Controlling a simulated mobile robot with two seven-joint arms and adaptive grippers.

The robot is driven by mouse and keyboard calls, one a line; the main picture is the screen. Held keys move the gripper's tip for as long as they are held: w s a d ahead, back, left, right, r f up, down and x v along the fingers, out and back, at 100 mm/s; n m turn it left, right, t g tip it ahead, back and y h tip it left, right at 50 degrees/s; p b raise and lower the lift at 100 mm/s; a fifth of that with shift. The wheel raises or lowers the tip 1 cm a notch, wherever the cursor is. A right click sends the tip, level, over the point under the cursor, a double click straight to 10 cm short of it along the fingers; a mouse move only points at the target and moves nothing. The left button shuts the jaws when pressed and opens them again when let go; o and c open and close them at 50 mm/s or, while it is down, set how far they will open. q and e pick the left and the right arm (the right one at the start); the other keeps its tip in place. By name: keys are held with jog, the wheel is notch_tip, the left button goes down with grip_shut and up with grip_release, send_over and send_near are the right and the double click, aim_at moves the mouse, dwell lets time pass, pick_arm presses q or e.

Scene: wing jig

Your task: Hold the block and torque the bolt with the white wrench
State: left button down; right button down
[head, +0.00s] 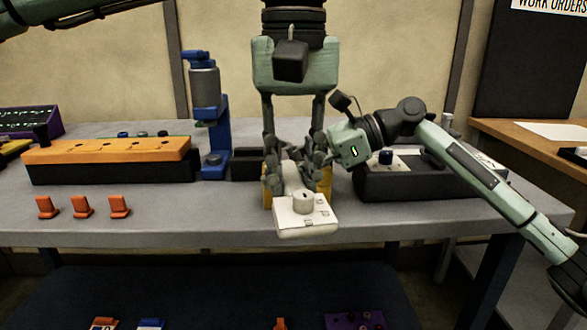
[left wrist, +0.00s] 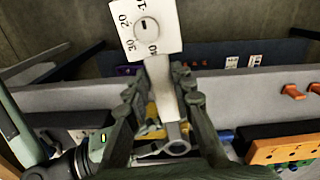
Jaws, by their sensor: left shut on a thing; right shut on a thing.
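The white wrench (head: 303,212) has a square dial head that faces the table's front edge in the head view. In the left wrist view the wrench (left wrist: 162,90) runs between the fingers, from the numbered dial to a grey ring end. My left gripper (head: 293,172) comes down from above and is shut on the wrench's handle. My right gripper (head: 318,155) reaches in from the right, close behind the left fingers. It is shut, but the block in it is hidden by the left fingers. The bolt cannot be made out. Yellow parts (head: 267,187) show on both sides of the wrench.
An orange-topped black case (head: 105,150) and several orange clips (head: 82,206) lie to the left. A blue stand with a grey cylinder (head: 205,90) is behind. A dark box with a blue knob (head: 400,185) stands at the right. The table front (head: 190,236) is close below the wrench.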

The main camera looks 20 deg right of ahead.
pick_arm(q)
jog(key=shift+f, duration=0.1)
dwell(0.3)
jog(key=shift+f, duration=0.65)
jog(key=shift+w+a+f+m, duration=0.15)
jog(key=shift+a+m, duration=0.5)
jog(key=shift+a, duration=0.1)
jog(key=shift+w+a+f+m, duration=0.15)
jog(key=shift+a+m, duration=0.5)
jog(key=shift+a, duration=0.05)
jog(key=shift+w+a+m, duration=0.35)
jog(key=shift+a+m, duration=0.25)
jog(key=shift+a, duration=0.05)
jog(key=shift+w+a+m, duration=0.35)
jog(key=shift+a+m, duration=0.25)
